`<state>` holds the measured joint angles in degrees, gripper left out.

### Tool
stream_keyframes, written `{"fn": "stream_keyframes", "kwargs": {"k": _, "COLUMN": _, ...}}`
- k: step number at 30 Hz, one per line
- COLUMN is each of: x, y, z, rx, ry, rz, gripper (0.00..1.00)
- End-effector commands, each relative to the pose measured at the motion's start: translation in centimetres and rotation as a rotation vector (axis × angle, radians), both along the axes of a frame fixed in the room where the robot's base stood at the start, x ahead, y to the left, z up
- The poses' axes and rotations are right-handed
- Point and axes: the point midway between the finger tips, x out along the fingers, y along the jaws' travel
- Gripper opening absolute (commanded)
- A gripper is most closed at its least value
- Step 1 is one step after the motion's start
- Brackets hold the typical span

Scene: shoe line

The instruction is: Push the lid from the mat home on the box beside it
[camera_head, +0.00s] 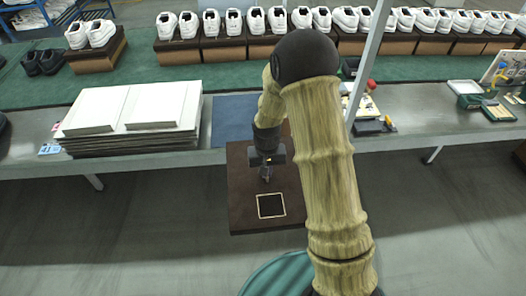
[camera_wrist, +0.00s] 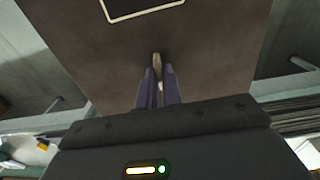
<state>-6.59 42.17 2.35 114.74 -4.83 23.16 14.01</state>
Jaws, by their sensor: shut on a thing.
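The lid (camera_head: 245,205), a dark brown slab with a shallow rim and a pale square outline, hangs over the floor in front of the table. It looks about level. My gripper (camera_head: 266,175) is above it, shut on a small tan tab near its middle. In the wrist view the fingers (camera_wrist: 158,88) close on this tab, and the lid (camera_wrist: 95,65) fills most of the picture. The blue mat (camera_head: 233,122) lies bare on the table behind, partly hidden by my arm. The box cannot be made out; my arm covers the table right of the mat.
A stack of flat sheets (camera_head: 125,125) with white pieces on top stands left of the mat. Shoes on brown boxes (camera_head: 190,52) line the green belt behind. Small tools (camera_head: 375,126) and a tray (camera_head: 495,110) lie to the right. Grey table (camera_head: 430,130) between them is clear.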

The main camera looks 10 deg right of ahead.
Motion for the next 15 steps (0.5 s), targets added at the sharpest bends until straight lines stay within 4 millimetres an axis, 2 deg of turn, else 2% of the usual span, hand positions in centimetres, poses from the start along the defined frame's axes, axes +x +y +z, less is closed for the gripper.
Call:
{"fn": "stream_keyframes", "kwargs": {"k": 9, "x": -0.5, "y": -4.8, "z": -7.3, "rx": 0.003, "ry": 0.008, "rz": 0.009, "gripper": 0.0}}
{"fn": "stream_keyframes", "kwargs": {"k": 12, "x": -0.8, "y": -5.9, "z": -9.0, "rx": 0.005, "ry": 0.005, "rz": 0.014, "gripper": 0.0}}
{"fn": "stream_keyframes", "kwargs": {"k": 15, "x": -0.9, "y": -6.3, "z": -9.7, "rx": 0.006, "ry": 0.001, "rz": 0.02, "gripper": 0.0}}
